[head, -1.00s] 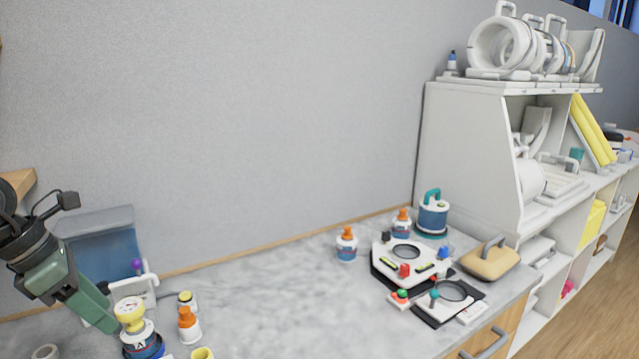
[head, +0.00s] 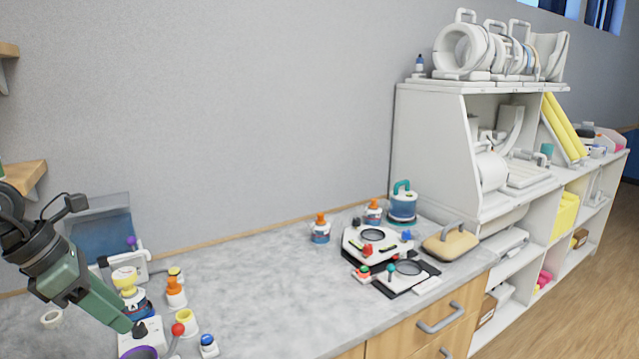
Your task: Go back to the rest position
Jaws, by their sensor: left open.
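My left gripper (head: 136,330) reaches in from the left edge, dark and green, pointing down over the left end of the counter. It is open, and I see nothing held in it. Its tip is close to a white device (head: 150,336) with a black knob and a purple ring; I cannot tell if they touch. A blue and white bottle with a yellowish top (head: 127,281) stands just behind the gripper, partly hidden by it. My right gripper is out of view.
The marble counter (head: 260,285) is clear in its middle. White instruments (head: 372,246), a blue canister (head: 402,204) and a tan block (head: 450,242) stand at the right. A white shelf unit (head: 430,150) rises beyond. A wooden wall shelf (head: 28,176) hangs left.

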